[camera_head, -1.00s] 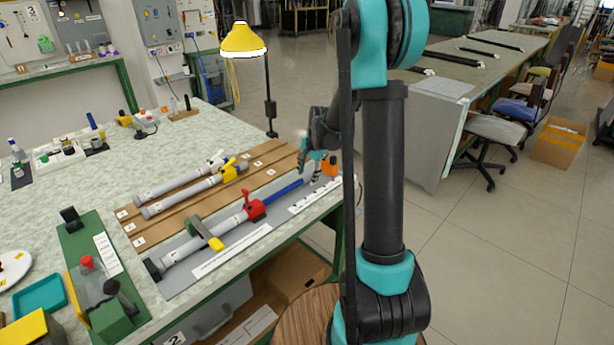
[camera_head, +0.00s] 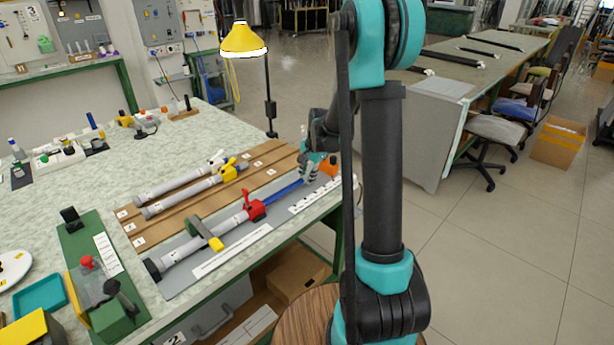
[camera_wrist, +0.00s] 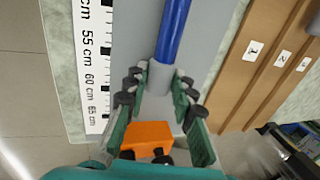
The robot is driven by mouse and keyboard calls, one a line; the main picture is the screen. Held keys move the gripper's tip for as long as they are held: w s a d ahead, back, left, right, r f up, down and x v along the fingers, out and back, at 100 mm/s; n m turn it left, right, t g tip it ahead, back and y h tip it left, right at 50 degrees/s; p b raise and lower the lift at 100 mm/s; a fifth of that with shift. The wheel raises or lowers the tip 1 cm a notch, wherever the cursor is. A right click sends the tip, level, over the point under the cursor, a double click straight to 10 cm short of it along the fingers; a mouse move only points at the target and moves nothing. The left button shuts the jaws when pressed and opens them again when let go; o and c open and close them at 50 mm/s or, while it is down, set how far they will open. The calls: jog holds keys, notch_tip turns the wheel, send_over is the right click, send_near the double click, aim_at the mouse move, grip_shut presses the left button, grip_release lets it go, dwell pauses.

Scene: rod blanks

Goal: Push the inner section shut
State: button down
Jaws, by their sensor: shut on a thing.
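The rod assembly lies on a grey board (camera_head: 185,282). Its grey outer tube (camera_head: 188,246) is at the left, a red clamp with an upright lever (camera_head: 256,209) is at the tube's right end, and the blue inner section (camera_head: 285,194) sticks out to the right. In the wrist view the blue inner section (camera_wrist: 174,32) ends in a grey collar (camera_wrist: 159,78) between my fingers. My gripper (camera_head: 309,174) is shut on this end, and it also shows in the wrist view (camera_wrist: 158,92). A yellow and green clamp (camera_head: 206,233) crosses the outer tube.
A centimetre scale (camera_wrist: 94,60) runs beside the rod. An orange block (camera_wrist: 147,136) sits close to my fingers. Two other rods, one with a yellow clamp (camera_head: 229,171), lie on a brown rack (camera_head: 265,160) behind. A green fixture (camera_head: 110,285) stands at left.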

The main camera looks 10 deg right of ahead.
aim_at(271, 197)
jog(key=s+a, duration=0.3)
jog(key=a, duration=0.1)
jog(key=s+a, duration=0.3)
jog(key=a, duration=0.2)
jog(key=s+a, duration=0.3)
jog(key=a, duration=0.1)
jog(key=shift+s+a, duration=0.25)
jog(key=shift+s, duration=0.15)
jog(key=c, duration=1.2)
grip_release()
jog(key=shift+r, duration=0.1)
jog(key=v, duration=1.1)
jog(key=shift+s+r, duration=0.1)
jog(key=shift+r, duration=0.3)
